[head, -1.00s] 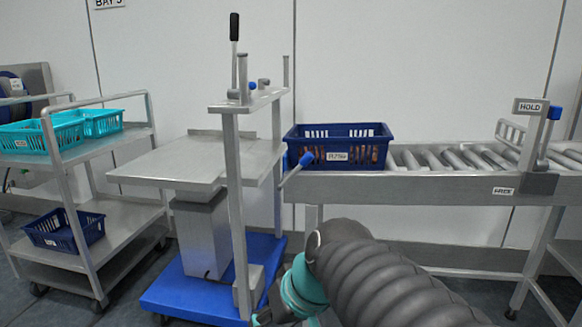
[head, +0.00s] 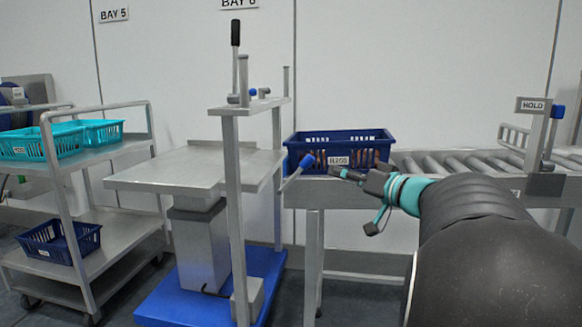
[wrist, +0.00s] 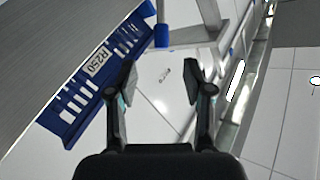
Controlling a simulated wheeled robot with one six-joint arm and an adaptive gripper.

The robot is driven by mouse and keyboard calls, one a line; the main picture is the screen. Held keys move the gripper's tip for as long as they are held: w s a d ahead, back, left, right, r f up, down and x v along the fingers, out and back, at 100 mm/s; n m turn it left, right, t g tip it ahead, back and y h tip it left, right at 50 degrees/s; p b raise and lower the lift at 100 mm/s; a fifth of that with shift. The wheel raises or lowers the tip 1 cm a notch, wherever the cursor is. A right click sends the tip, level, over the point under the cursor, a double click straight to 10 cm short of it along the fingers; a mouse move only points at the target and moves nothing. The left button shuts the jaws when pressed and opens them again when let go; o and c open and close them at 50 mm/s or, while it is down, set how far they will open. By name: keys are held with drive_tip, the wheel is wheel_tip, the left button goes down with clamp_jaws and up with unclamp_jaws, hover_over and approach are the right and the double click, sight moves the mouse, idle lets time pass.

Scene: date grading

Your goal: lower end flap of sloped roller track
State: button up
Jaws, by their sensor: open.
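The sloped roller track (head: 450,162) runs across the right of the head view. At its left end a thin grey lever with a blue grip (head: 306,160) slants up in front of a blue crate (head: 330,139). I cannot make out the end flap's plate apart from the lever. My gripper (head: 355,200) is open and empty, just right of the lever and in front of the crate. In the wrist view the blue grip (wrist: 162,36) lies beyond my spread fingers (wrist: 160,74), roughly centred and apart from them.
The crate labelled R250 also shows left in the wrist view (wrist: 85,85). A steel lift table (head: 185,167) on a blue base stands left of the track. A cart (head: 110,228) with teal and blue crates stands further left. A HOLD sign (head: 533,105) stands over the track.

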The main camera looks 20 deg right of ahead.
sight(310, 165)
drive_tip(key=p+x, duration=0.1)
drive_tip(key=x, duration=1.2)
drive_tip(key=shift+a+f, duration=0.1)
drive_tip(key=shift+a, duration=0.1)
drive_tip(key=shift+s, duration=0.1)
clamp_jaws()
